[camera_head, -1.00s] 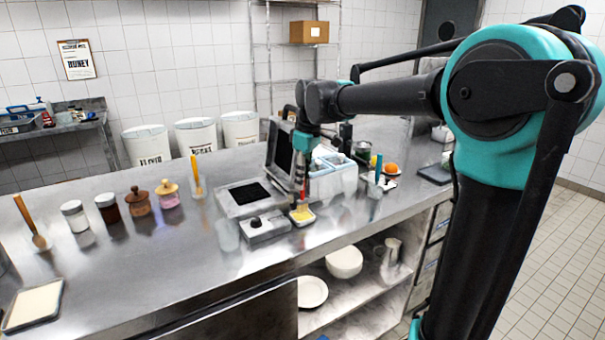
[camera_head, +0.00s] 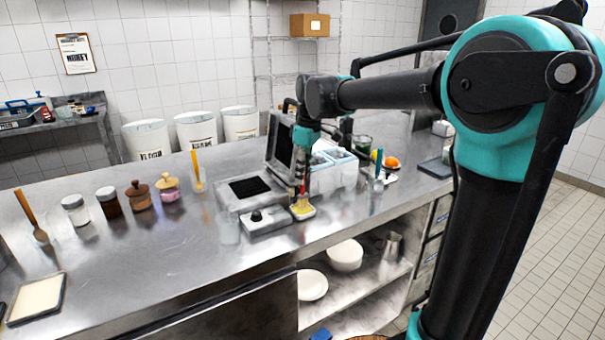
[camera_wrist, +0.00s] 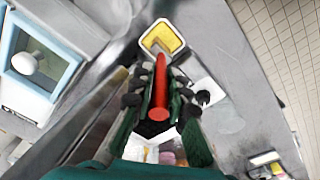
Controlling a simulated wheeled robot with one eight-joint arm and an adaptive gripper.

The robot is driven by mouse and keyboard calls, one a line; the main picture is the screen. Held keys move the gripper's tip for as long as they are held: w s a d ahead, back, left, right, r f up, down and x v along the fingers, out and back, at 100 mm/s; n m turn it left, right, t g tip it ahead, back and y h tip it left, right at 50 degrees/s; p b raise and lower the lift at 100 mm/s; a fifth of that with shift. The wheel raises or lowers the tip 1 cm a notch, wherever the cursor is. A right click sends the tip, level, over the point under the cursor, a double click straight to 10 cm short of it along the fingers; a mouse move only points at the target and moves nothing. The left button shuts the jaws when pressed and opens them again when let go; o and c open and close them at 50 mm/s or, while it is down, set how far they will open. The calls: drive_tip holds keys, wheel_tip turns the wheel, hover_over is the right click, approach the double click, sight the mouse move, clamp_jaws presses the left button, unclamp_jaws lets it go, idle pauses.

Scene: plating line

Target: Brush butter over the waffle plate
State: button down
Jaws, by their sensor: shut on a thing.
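My gripper (camera_wrist: 160,90) is shut on the red handle of a brush (camera_wrist: 160,98) in the wrist view. The brush points down at a small dish of yellow butter (camera_wrist: 161,40); its tip is at the butter, and I cannot tell how deep. In the head view the butter dish (camera_head: 303,210) sits near the counter's front edge, under my gripper (camera_head: 303,180). The waffle maker (camera_head: 240,197) stands open to the left of it, with its dark lower plate (camera_head: 250,188) bare and its lid (camera_head: 281,143) raised behind.
A control box with a black knob (camera_head: 266,218) stands before the waffle maker, left of the butter. A blue-white container (camera_head: 335,172) is close on the right.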

drive_tip(key=shift+f, duration=0.45)
idle(1.2)
drive_tip(key=shift+r, duration=3.55)
